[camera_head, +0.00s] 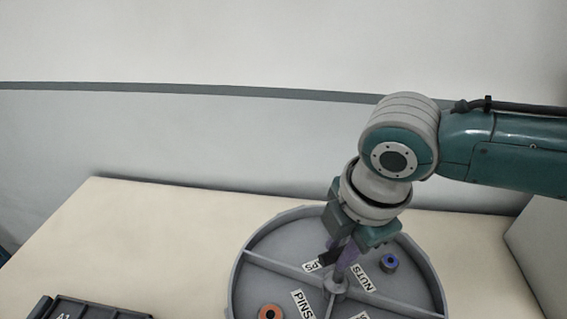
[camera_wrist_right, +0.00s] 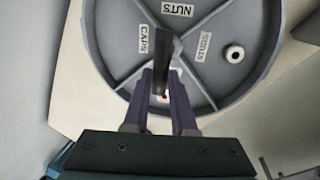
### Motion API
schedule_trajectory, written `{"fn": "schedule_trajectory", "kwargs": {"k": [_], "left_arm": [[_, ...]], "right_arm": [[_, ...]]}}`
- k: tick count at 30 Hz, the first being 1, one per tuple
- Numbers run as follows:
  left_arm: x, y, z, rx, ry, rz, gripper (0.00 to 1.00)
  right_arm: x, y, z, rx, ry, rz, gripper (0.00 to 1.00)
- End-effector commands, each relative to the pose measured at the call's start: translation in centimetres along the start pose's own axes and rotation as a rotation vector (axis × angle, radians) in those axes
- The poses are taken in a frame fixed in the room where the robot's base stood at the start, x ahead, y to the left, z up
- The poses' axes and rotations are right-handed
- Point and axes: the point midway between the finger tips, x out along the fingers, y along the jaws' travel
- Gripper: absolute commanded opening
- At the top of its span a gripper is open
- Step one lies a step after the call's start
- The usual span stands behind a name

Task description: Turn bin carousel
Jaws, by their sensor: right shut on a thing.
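The bin carousel (camera_head: 240,262) is a round grey tray with raised walls dividing it into compartments and a hub (camera_head: 335,288) in the middle. White labels include NUTS (camera_head: 363,278) and PINS (camera_head: 302,304); others are partly hidden or cut off. It also shows in the right wrist view (camera_wrist_right: 108,62), with a CAPS label (camera_wrist_right: 143,39). A blue-purple ring (camera_head: 389,262) and an orange ring (camera_head: 270,312) lie in separate compartments. My right gripper (camera_head: 340,262) reaches down near the hub, its purple fingers (camera_wrist_right: 165,98) shut on a dark handle (camera_wrist_right: 167,50). My left gripper is out of view.
A dark tray labelled A1 (camera_head: 92,308) is at the lower left of the pale table (camera_head: 150,235). A grey block (camera_head: 540,250) stands at the right edge. The table between tray and carousel is clear.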

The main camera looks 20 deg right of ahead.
Motion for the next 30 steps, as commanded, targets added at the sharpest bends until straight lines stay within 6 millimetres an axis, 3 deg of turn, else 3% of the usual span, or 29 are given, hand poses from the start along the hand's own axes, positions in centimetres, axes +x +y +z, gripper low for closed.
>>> {"fn": "schedule_trajectory", "kwargs": {"k": [30], "left_arm": [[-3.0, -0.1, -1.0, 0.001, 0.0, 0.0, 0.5]], "right_arm": [[0.0, 0.7, -0.1, 0.462, -0.091, -0.002, 0.0]]}}
